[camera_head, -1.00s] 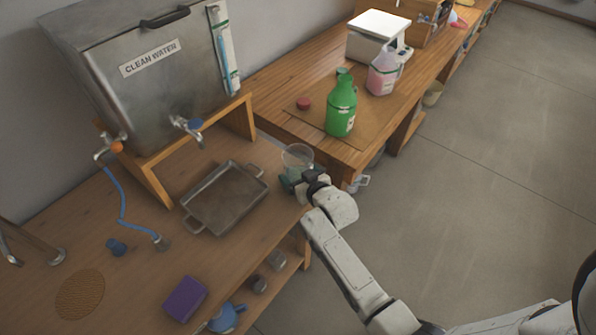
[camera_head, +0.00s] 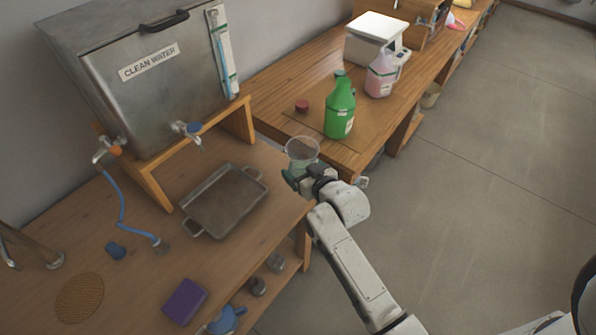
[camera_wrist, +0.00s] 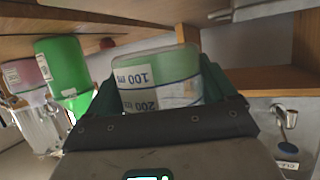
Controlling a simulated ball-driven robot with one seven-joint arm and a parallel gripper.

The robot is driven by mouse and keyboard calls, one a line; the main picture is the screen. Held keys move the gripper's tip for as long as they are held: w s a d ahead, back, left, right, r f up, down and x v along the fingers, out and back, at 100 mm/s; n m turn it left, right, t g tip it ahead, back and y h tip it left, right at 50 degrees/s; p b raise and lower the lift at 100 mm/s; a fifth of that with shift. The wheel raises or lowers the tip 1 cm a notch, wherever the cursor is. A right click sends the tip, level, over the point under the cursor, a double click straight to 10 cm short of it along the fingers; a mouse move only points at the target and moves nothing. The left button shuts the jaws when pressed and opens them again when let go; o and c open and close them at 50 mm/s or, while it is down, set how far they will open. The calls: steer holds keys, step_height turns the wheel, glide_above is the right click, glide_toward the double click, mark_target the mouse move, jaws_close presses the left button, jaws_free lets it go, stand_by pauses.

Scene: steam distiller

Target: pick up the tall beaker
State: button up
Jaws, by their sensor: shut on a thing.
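The tall beaker (camera_head: 302,150) is clear glass and stands out above my gripper (camera_head: 297,177) at the right end of the near bench. In the wrist view the beaker (camera_wrist: 157,78) shows white labels reading 100 and 200 and a blue band. It sits between the two green fingers of my gripper (camera_wrist: 158,92), which are shut on it. The lower part of the beaker is hidden by the gripper.
A metal tray (camera_head: 190,209) lies on the near bench, left of the beaker. The clean water tank (camera_head: 150,90) with taps stands behind it. A green bottle (camera_head: 340,110) and a pink bottle (camera_head: 379,78) stand on the far bench. A purple sponge (camera_head: 184,300) lies in front.

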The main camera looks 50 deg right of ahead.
steer(key=s+r, duration=0.2)
steer(key=r, duration=0.1)
steer(key=shift+s+a+r, duration=0.25)
steer(key=shift+s+a, duration=0.1)
steer(key=shift+s, duration=0.05)
steer(key=d+b+v, duration=0.1)
steer(key=v, duration=0.8)
steer(key=shift+s, duration=0.35)
steer(key=shift+r, duration=0.15)
